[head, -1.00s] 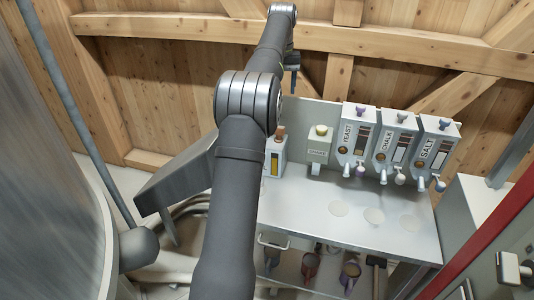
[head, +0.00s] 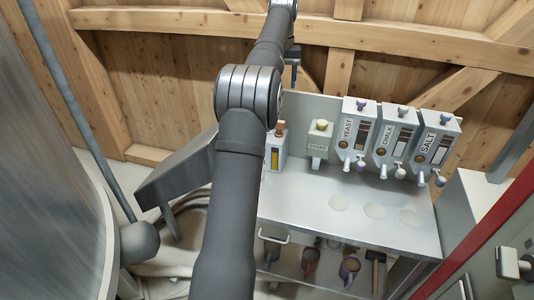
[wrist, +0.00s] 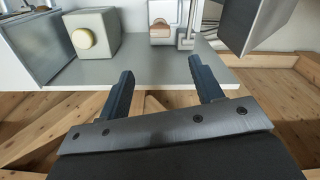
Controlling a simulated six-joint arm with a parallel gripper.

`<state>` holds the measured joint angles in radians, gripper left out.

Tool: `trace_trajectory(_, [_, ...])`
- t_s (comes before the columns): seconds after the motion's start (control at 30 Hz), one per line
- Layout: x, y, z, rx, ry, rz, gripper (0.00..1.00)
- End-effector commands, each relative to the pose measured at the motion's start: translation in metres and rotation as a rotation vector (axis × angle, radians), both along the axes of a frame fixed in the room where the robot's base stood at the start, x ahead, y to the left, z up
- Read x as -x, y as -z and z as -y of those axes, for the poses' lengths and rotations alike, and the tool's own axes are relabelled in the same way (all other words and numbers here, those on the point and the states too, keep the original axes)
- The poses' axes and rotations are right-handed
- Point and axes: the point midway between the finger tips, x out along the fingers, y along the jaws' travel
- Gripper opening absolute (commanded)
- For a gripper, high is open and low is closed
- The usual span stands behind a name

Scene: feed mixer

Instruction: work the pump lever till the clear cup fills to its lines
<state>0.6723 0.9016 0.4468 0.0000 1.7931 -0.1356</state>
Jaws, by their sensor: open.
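In the wrist view my gripper (wrist: 166,82) is open, its two dark fingers apart with nothing between them. They point toward the edge of a grey counter. A white unit with a yellow gauge (head: 274,155) and a brown top stands at the counter's back left, partly hidden by my arm. In the wrist view, what looks like this unit's brown part (wrist: 160,30) shows beyond the fingers, with a metal bar beside it. I cannot make out a pump lever or a clear cup for certain. My gripper is not discernible in the head view.
A small box with a pale round knob (head: 318,142) stands right of the gauge unit. Yeast (head: 350,132), chalk (head: 391,140) and salt (head: 433,145) dispensers follow. The counter (head: 300,205) is bare but for pale discs. Mugs (head: 349,268) sit on the shelf below.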

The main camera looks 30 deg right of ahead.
Motion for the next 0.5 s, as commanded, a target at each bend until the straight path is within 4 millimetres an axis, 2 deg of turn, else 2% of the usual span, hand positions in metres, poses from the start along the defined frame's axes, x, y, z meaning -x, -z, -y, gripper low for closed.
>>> trace_trajectory(0.1, [0.0,0.0,0.0,0.0,0.0,0.0,0.58])
trace_trajectory(0.27, [-0.002,0.0,-0.006,0.016,0.005,-0.005,0.27])
trace_trajectory(0.4, [-0.009,-0.001,-0.028,0.083,0.02,-0.02,0.0])
trace_trajectory(0.5, [-0.014,-0.002,-0.052,0.164,0.034,-0.03,0.0])
